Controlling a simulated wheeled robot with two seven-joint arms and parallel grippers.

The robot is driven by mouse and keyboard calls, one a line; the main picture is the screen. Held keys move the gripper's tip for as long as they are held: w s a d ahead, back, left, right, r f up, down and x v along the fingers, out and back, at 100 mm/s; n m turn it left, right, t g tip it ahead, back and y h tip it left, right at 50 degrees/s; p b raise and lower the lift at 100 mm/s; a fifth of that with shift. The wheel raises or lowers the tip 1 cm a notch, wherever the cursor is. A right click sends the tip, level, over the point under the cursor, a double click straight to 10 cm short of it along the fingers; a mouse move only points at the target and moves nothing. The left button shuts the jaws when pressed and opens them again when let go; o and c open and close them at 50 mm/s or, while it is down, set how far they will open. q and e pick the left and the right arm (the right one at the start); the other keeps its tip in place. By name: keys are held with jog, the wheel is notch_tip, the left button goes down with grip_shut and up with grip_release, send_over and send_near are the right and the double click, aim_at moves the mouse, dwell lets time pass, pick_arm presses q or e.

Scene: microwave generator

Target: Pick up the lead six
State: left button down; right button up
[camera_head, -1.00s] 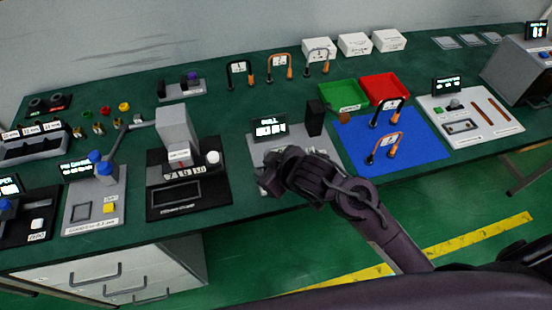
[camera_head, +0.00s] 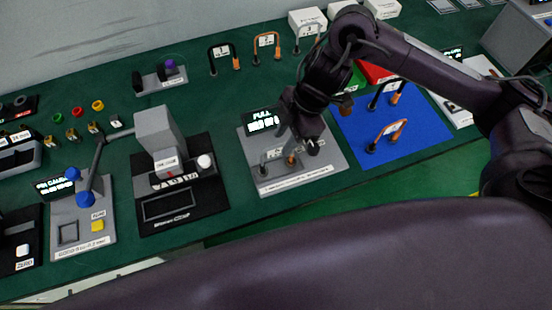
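My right gripper (camera_head: 303,143) points down over the right part of the grey PULL station (camera_head: 262,180). What seems to be a small grey lead (camera_head: 272,155) with a pale label and an orange-brown end lies at this station, just left of the fingers. I cannot read its number, nor tell whether the fingers touch it. A black lead (camera_head: 377,97) and an orange lead (camera_head: 388,132) stand on the blue mat (camera_head: 413,143). A black lead (camera_head: 211,57), an orange lead (camera_head: 257,47) and a grey lead (camera_head: 298,38) stand at the back. My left gripper is out of view.
White boxes (camera_head: 306,20) stand at the back. A red tray (camera_head: 375,72) and a green tray, mostly hidden by my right arm, lie behind the blue mat. A black press station (camera_head: 178,215) and a grey gauge station (camera_head: 85,240) stand to the left. Green bench between stations is bare.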

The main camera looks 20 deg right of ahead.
aim_at(279, 145)
jog(key=x, duration=0.2)
jog(key=p+x, duration=0.1)
jog(key=x, duration=0.2)
jog(key=shift+w+a+f+p, duration=0.15)
jog(key=shift+w+f+p, duration=0.15)
jog(key=shift+p, duration=0.1)
jog(key=shift+a+f, duration=0.2)
jog(key=shift+f, duration=0.2)
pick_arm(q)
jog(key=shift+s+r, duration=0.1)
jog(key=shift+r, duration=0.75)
pick_arm(e)
grip_shut()
